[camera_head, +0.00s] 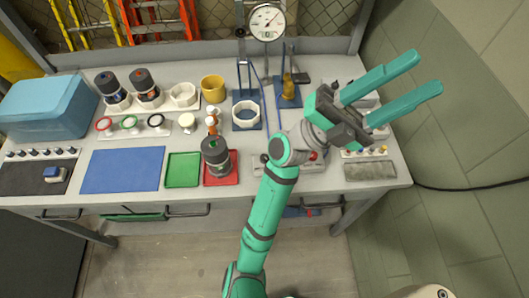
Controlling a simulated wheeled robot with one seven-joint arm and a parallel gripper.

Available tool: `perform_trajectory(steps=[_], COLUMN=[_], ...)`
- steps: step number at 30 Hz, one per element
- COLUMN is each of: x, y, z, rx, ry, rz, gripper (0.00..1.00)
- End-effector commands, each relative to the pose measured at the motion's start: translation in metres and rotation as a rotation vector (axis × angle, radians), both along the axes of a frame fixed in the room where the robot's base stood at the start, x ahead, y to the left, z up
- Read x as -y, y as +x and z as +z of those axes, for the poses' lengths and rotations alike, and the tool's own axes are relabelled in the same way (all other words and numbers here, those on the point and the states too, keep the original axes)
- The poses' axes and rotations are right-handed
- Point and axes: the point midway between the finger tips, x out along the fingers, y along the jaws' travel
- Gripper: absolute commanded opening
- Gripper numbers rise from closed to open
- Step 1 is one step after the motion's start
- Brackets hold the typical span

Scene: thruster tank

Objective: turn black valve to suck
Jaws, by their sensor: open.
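My gripper (428,73) is open and empty at the upper right, raised over the right end of the bench. Its two teal fingers point right and slightly up, apart from each other. I cannot make out a black valve for certain. A low grey unit (313,168) with a red knob sits at the front of the bench, partly hidden by my arm. A device (360,88) at the back right is partly covered by my gripper. No suck marking is legible.
The bench (130,75) holds a blue bin (47,105), a blue mat (122,169), a green tray (183,169) and a dark jar (216,155) on a red tray (221,180). A dial gauge (267,21) stands at the back. Free floor lies in front.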

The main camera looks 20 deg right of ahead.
Motion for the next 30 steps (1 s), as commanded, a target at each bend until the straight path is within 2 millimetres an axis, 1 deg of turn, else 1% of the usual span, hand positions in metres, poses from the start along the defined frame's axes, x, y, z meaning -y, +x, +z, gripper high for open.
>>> perform_trajectory(steps=[2,4,8,12,14,16,19,23,26,27,29,30], x=[0.015,0.028,0.05,0.069,0.076,0.082,0.087,0.085,0.079,0.075,0.067,0.06], y=[-0.013,-0.023,-0.04,-0.052,-0.055,-0.056,-0.054,-0.043,-0.029,-0.022,-0.011,-0.002], z=[0.001,-0.002,-0.016,-0.042,-0.055,-0.072,-0.1,-0.139,-0.168,-0.18,-0.198,-0.209], rx=[0.093,0.165,0.295,0.428,0.482,0.541,0.622,0.719,0.785,0.809,0.846,0.866], ry=[0.07,0.135,0.267,0.425,0.498,0.586,0.717,0.9,1.047,1.107,1.2,1.263], rz=[-0.028,-0.052,-0.093,-0.129,-0.141,-0.153,-0.166,-0.174,-0.173,-0.17,-0.168,-0.163], gripper=[0.42,0.42,0.42,0.42,0.42,0.42,0.42,0.42,0.42,0.42,0.42,0.42])
